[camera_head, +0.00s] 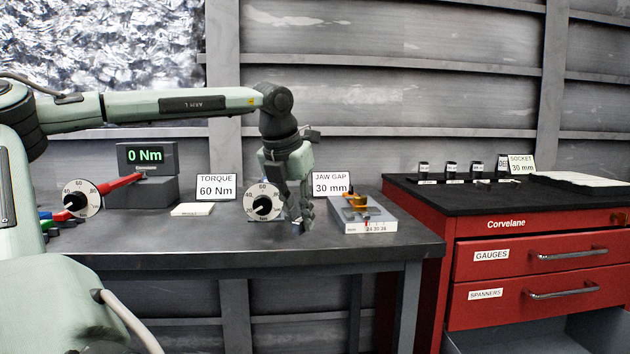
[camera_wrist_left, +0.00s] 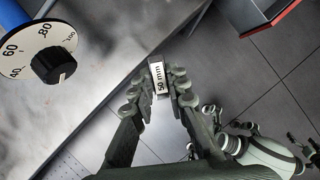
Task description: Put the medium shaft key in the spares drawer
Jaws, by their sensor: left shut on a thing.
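My left gripper (camera_head: 303,222) is shut above the front edge of the workbench, between a dial and a jaw-gap fixture. In the left wrist view, its fingers (camera_wrist_left: 160,88) are closed on a small pale block labelled 50 mm, the shaft key (camera_wrist_left: 158,78). The fingers cover its sides, and I cannot make it out in the head view. The red cabinet (camera_head: 442,275) at right has a drawer labelled GAUGES (camera_head: 510,256) and one labelled SPANNERS (camera_head: 510,293), both shut. No label reading spares shows.
The grey workbench (camera_head: 180,250) carries a dial (camera_head: 263,202), a jaw-gap fixture (camera_head: 365,226) and a 0 Nm display (camera_head: 146,157). Small dark sockets (camera_head: 450,170) stand on the cabinet top. Below the SPANNERS drawer is a grey surface (camera_head: 530,338). Open floor (camera_wrist_left: 235,65) shows beyond the bench edge.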

